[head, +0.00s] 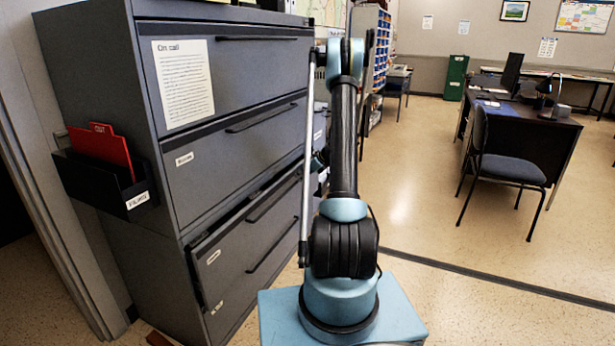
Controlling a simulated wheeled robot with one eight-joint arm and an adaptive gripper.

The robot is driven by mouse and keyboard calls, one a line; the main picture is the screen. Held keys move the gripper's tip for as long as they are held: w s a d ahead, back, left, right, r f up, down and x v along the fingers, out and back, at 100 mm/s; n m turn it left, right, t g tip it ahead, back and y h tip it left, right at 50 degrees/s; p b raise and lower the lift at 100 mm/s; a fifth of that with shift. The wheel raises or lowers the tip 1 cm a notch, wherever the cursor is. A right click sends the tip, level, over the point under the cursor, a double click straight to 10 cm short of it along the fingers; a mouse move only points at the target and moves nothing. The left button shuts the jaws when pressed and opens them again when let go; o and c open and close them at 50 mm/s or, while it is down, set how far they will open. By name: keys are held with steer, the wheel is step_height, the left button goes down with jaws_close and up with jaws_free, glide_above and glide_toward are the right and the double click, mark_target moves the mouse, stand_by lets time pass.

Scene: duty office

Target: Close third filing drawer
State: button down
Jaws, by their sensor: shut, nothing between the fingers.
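The grey filing cabinet (92,60) stands on the left, with its drawer fronts facing right. Its third drawer (232,253) from the top stands out a little from the cabinet, with a dark gap along its top edge. It has a small white label and a long dark handle. The two upper drawers look flush. My arm rises in the middle of the head view, right of the cabinet, and covers the right end of the drawer fronts. A blue wrist part shows just behind it. My gripper cannot be made out; the arm hides that area.
A black holder (92,187) with a red folder (102,150) hangs on the cabinet's side. A blue chair (506,167) and dark desk (545,140) stand at the right. The floor (430,210) between arm and chair is clear.

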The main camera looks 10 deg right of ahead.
steer(key=shift+w+a, duration=0.75)
steer(key=shift+a, duration=0.3)
